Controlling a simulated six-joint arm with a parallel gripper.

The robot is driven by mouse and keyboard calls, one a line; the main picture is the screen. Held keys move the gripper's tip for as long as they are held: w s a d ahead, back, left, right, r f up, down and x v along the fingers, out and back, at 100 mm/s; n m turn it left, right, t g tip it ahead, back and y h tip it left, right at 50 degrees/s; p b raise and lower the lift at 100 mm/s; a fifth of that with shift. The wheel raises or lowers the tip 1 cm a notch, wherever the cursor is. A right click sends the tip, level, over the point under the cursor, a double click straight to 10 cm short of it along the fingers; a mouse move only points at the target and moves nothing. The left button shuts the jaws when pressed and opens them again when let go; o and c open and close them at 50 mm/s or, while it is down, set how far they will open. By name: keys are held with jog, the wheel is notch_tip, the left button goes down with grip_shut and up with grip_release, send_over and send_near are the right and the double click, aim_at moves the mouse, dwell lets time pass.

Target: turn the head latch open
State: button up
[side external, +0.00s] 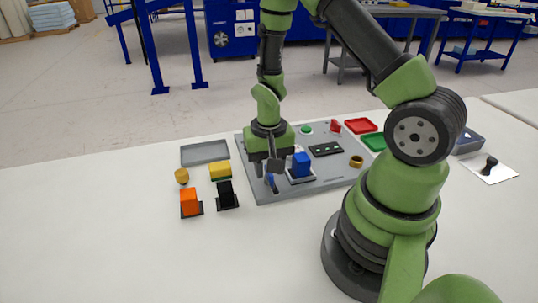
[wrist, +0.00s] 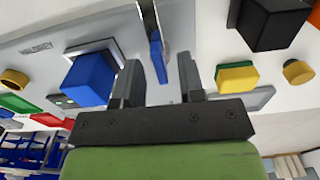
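The blue lever (side external: 271,183), which I take to be the head latch, is near the front edge of the grey board (side external: 320,183). My gripper (side external: 267,169) points down just above the lever in the side view. In the wrist view my gripper (wrist: 160,75) is open, with a clear gap between its fingers. The lever lines up with that gap, just beyond the fingertips. I cannot tell whether a finger touches it.
A blue block (side external: 301,165) on a metal plate stands close beside the lever. An orange block (side external: 190,203), a black block (side external: 227,195) and a yellow-green block (side external: 220,171) stand left of the board. A grey tray (side external: 205,153) lies behind them. The front table is clear.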

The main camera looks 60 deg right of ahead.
notch_tip(320, 180, up, 10)
jog(key=shift+f, duration=0.15)
dwell(0.3)
jog(key=s+a+r+n+t+y, duration=0.1)
jog(key=s+a+r+n+t, duration=0.1)
jog(key=r, duration=0.6)
jog(key=s+a+r+n+t+y, duration=0.1)
jog(key=s+a+r+n+t, duration=0.2)
jog(key=s+a+r+t, duration=0.2)
jog(key=s+a+r, duration=0.2)
jog(key=s+r, duration=0.1)
jog(key=r, duration=0.1)
jog(key=shift+a, duration=0.25)
